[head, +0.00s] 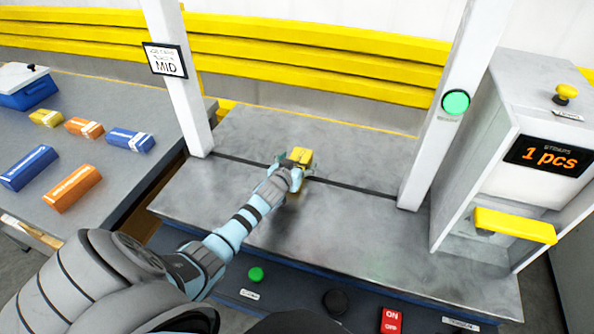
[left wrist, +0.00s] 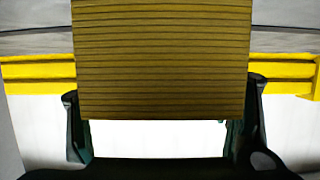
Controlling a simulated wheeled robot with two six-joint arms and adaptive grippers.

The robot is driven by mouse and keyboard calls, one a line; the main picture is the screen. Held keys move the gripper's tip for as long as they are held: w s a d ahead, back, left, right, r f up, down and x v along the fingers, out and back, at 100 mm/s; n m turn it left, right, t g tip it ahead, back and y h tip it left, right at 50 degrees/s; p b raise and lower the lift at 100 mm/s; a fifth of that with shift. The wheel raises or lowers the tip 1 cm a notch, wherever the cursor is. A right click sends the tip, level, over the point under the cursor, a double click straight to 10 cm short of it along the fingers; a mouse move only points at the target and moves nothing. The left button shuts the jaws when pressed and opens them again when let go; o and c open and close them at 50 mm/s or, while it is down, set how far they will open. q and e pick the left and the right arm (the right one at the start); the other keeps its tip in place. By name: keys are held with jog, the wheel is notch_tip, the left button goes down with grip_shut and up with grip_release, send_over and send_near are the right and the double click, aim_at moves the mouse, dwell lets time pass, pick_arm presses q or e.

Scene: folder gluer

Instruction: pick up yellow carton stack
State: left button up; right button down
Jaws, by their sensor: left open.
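A yellow carton stack (head: 301,154) is at the fingers of my left gripper (head: 291,168), over the grey machine table near its dark slot line. The left wrist view shows the stack (left wrist: 162,58) close up, its layered edges filling the upper middle. The fingers of my left gripper (left wrist: 163,125) are spread, one toward each side of the stack. Whether they touch it cannot be told. The gripper hides part of the stack in the head view. My right gripper is not in view.
The grey machine table (head: 340,230) is mostly clear, with white posts (head: 178,85) on both sides. A side table (head: 110,180) holds banded yellow, orange and blue stacks and a blue box (head: 25,92). A machine cabinet (head: 480,130) with a yellow bar stands right.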

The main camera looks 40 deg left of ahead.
pick_arm(q)
jog(key=shift+s+r, duration=0.1)
jog(key=shift+c, duration=1.4)
jog(key=c, duration=1.2)
